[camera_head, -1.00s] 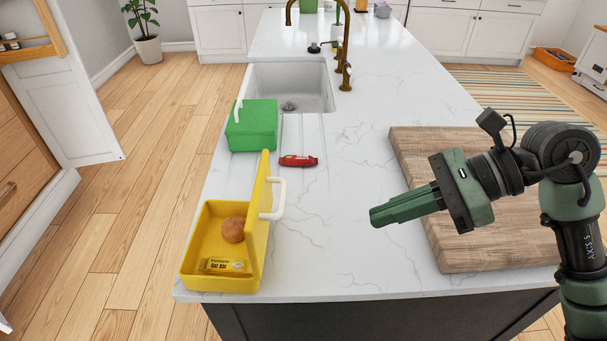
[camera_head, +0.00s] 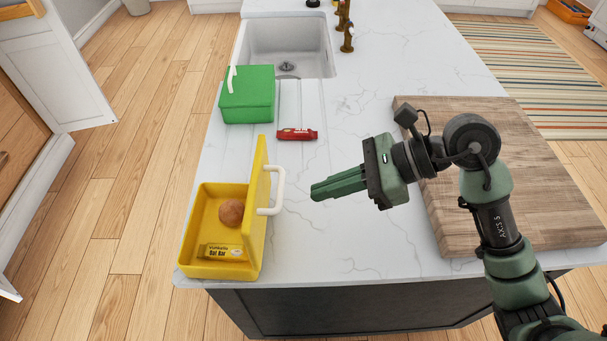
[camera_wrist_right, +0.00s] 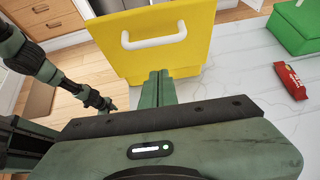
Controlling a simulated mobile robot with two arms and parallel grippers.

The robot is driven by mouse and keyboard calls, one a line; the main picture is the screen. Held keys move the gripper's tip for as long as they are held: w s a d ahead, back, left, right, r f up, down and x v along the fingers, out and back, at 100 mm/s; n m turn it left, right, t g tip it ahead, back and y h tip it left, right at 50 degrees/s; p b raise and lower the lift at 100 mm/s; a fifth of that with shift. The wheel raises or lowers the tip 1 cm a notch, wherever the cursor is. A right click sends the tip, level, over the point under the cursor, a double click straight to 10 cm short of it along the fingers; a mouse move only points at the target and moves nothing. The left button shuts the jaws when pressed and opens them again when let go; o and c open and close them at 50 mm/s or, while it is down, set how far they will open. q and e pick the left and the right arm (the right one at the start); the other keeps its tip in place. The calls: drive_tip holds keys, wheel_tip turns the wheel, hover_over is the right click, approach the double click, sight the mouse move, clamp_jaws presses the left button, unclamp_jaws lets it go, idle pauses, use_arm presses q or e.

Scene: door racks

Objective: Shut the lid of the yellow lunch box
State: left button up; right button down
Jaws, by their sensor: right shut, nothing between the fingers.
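The yellow lunch box (camera_head: 219,268) sits near the front left corner of the counter. Its lid (camera_head: 256,200) stands upright on the right side, with a white handle (camera_head: 277,191) on its outer face. Inside lie a round brown item (camera_head: 231,212) and a yellow oat bar (camera_head: 222,251). My right gripper (camera_head: 313,192) is shut and empty, to the right of the lid and apart from it, pointing left. In the right wrist view the gripper (camera_wrist_right: 159,74) points at the lid (camera_wrist_right: 158,52), just below the handle (camera_wrist_right: 154,42). My left gripper is not in the head view.
A green box (camera_head: 248,100), closed, stands behind the lunch box. A red-wrapped bar (camera_head: 297,134) lies right of it. A sink (camera_head: 288,50) is farther back. A wooden board (camera_head: 465,215) lies on the right, under my right arm. Counter between board and lunch box is clear.

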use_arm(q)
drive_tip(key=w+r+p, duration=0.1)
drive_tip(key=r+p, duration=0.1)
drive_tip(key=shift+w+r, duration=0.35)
use_arm(e)
drive_tip(key=a, duration=0.4)
drive_tip(key=shift+w+r, duration=0.1)
drive_tip(key=shift+r, duration=0.3)
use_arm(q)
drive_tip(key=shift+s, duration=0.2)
